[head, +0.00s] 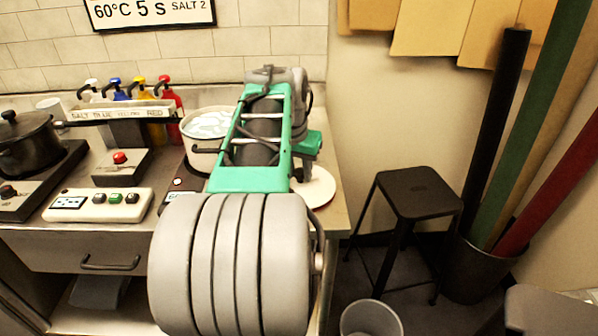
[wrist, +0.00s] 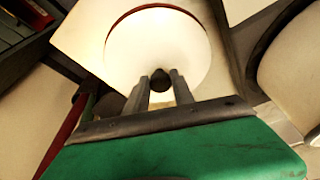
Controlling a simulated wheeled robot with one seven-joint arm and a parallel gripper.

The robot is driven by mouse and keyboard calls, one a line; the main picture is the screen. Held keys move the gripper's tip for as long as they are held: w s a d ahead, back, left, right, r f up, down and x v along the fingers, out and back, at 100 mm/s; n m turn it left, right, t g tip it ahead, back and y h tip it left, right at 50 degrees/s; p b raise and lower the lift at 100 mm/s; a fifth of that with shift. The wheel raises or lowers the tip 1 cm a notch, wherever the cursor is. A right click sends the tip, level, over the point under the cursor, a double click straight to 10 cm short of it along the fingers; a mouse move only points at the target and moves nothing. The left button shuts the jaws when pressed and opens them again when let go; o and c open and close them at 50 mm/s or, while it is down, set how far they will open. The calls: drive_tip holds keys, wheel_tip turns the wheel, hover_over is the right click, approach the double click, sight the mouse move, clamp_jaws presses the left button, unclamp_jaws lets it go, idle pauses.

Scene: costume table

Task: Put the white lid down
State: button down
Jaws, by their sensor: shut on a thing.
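The white lid (wrist: 155,38) is a round disc with a dark knob (wrist: 159,84). My gripper (wrist: 160,77) is shut on that knob, with one finger on each side of it. In the head view part of the lid (head: 320,188) shows at the right end of the counter, partly hidden by my arm. It looks level and at or just above the counter top; I cannot tell whether it touches. The fingertips are hidden in the head view.
A white pot (head: 203,150) with pale contents stands open to the left of my arm. A control box with a red button (head: 120,165), a dark pan (head: 28,145) and several pump bottles are further left. A black stool (head: 415,190) stands right of the counter (head: 335,222).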

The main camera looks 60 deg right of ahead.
drive_tip(key=shift+r, duration=0.1)
drive_tip(key=shift+f, duration=0.2)
drive_tip(key=c, duration=1.1)
unclamp_jaws()
drive_tip(key=p+v, duration=0.3)
drive_tip(key=v, duration=0.9)
drive_tip(key=shift+r+p, duration=0.15)
drive_tip(key=shift+p, duration=0.15)
drive_tip(key=shift+s, duration=0.1)
